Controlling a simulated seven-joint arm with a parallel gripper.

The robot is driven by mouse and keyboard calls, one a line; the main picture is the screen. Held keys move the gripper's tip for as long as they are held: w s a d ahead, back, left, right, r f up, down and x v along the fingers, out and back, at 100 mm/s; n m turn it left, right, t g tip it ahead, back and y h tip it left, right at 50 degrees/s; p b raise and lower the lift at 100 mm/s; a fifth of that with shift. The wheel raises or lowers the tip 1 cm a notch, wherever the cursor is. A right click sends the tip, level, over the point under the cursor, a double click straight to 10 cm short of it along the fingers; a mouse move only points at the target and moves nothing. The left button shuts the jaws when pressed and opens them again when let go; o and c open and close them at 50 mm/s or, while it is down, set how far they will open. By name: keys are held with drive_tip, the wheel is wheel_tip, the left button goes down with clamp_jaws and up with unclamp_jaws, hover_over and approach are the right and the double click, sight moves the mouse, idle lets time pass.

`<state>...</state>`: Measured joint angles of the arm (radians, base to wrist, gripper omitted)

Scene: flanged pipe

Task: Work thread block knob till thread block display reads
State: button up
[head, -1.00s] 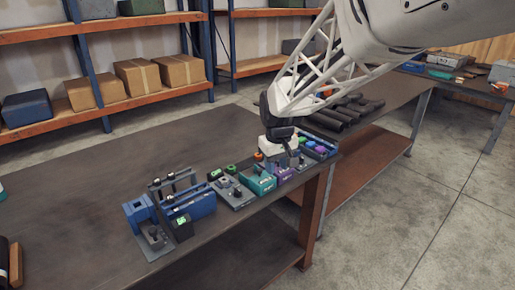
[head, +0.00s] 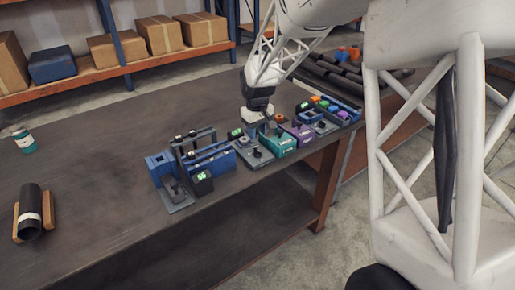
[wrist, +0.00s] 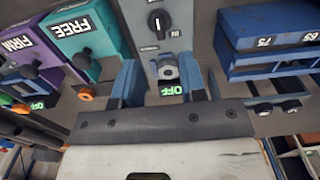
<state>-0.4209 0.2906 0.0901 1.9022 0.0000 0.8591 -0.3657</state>
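My gripper (head: 266,128) points down behind the row of devices, near the grey plate and the teal block. In the wrist view my gripper (wrist: 170,82) has its two fingers apart, with nothing seen between the pads but the panel beyond. A grey panel (wrist: 145,38) there carries a black pointer knob (wrist: 158,20), a round grey fitting (wrist: 166,70) in line with the finger gap, and a green display (wrist: 171,90) reading OFF. In the head view this looks like the grey plate (head: 253,161). No thread block label is legible, so I cannot tell which device it is.
A teal block (wrist: 76,38) marked FREE and a purple block (wrist: 22,50) marked FIRM stand left of the panel; a blue device (wrist: 270,35) stands right. In the head view, a display (head: 203,176) reads about 56.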

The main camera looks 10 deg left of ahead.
sight(257, 149)
idle(0.3)
drive_tip(key=shift+f, duration=3.9)
drive_tip(key=shift+c, duration=0.4)
clamp_jaws()
